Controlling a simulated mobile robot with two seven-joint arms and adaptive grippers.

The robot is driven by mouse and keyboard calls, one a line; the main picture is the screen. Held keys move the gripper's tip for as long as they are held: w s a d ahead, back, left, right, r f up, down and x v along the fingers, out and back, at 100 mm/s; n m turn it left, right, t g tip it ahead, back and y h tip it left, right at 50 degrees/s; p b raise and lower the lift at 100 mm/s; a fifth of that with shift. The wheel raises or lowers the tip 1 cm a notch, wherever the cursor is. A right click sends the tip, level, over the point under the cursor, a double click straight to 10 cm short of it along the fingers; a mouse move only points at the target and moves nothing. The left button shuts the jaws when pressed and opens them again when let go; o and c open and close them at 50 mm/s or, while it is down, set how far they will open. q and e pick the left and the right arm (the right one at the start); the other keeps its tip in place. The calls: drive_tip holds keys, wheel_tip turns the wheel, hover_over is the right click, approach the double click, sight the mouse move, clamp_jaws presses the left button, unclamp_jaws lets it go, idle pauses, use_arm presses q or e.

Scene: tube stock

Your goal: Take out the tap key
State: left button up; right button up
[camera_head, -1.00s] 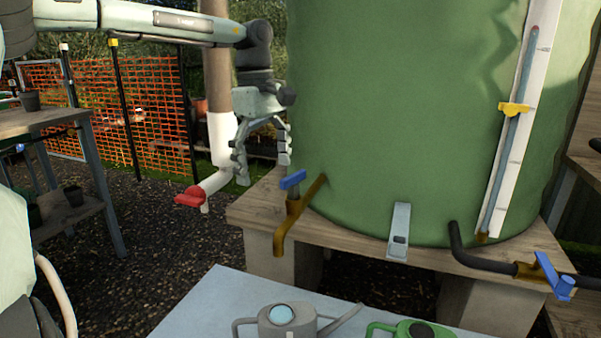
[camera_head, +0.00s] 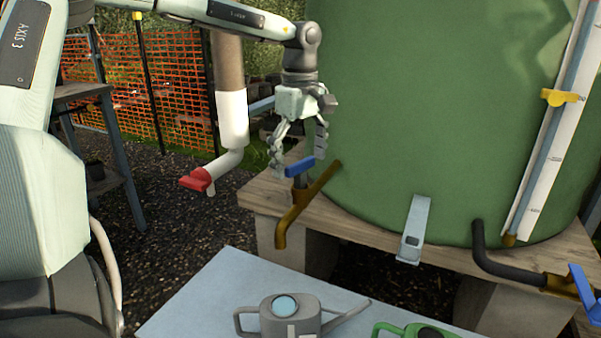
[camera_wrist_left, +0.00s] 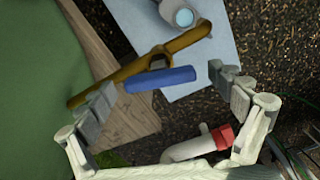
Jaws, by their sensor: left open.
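The blue tap key (camera_head: 299,167) sits on top of the brass tap (camera_head: 305,208) at the lower left of the green tank. In the left wrist view, the blue key (camera_wrist_left: 160,80) lies across the brass tap (camera_wrist_left: 138,66), between my fingers as seen from there. My left gripper (camera_head: 299,158) is open, with its fingers pointing down just above the key. In the left wrist view the gripper (camera_wrist_left: 165,85) has its fingertips wide apart and apparently clear of the key. My right gripper is not in view.
The green tank (camera_head: 420,110) stands on a wooden platform (camera_head: 262,196). A white pipe with a red handle (camera_head: 196,181) is left of the tap. A grey watering can (camera_head: 290,318) and a green one (camera_head: 420,330) stand on a pale slab (camera_head: 215,285) in front.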

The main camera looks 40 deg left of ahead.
use_arm(q)
drive_tip(key=shift+f, duration=0.2)
drive_tip(key=c, duration=1.4)
drive_tip(key=shift+r, duration=0.15)
